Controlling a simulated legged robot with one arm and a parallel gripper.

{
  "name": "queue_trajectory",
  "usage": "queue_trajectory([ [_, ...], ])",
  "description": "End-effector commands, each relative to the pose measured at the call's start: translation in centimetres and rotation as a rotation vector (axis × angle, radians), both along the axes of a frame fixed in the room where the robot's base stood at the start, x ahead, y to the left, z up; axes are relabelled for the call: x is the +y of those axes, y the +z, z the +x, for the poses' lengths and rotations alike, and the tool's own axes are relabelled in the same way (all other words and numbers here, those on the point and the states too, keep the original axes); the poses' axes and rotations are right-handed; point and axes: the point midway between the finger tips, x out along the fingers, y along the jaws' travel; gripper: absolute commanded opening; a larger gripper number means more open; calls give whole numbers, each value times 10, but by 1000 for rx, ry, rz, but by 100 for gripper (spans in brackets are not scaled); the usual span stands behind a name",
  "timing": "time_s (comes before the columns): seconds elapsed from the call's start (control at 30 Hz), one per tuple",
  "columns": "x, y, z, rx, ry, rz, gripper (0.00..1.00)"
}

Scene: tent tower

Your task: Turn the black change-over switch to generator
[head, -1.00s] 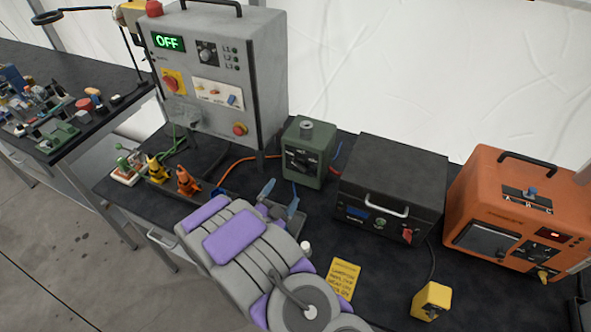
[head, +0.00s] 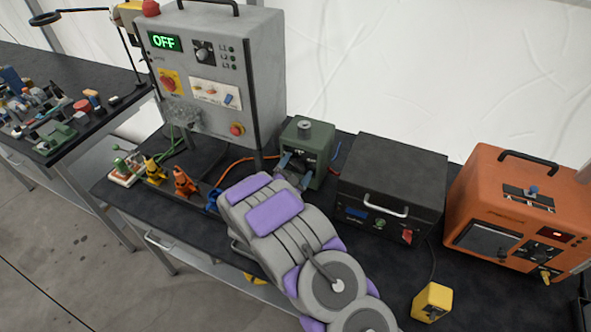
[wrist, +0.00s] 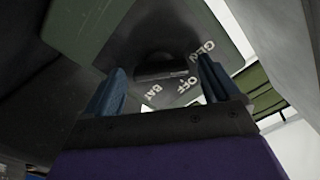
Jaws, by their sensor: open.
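The green box (head: 309,150) stands at the back middle of the bench, with the black change-over switch on its front. In the wrist view the black switch (wrist: 160,68) is a bar-shaped knob on a dark plate lettered GEN, OFF and BAT. A pale mark on the knob's right end seems to point at OFF. My gripper (head: 297,164) is at the front of the box. Its blue fingers (wrist: 160,85) are open, one on each side of the knob. I cannot tell whether they touch it. In the head view the fingers largely hide the switch.
A grey cabinet (head: 262,70) with a lit OFF display stands to the left. A black case (head: 390,180) with a handle and an orange unit (head: 515,215) stand to the right. Orange and yellow clips (head: 184,183) are left of my arm. A yellow block (head: 432,300) lies in front.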

Motion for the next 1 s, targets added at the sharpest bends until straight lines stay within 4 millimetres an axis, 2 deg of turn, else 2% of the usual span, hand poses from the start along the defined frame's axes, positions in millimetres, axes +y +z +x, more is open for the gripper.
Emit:
queue_trajectory([
  [0.17, 1, 0, 0, 1, 1, -2, 89],
  [0.77, 0, 0, 0, 1, 1, 0, 33],
  [1.0, 1, 1, -1, 33, 1, -83, 33],
])
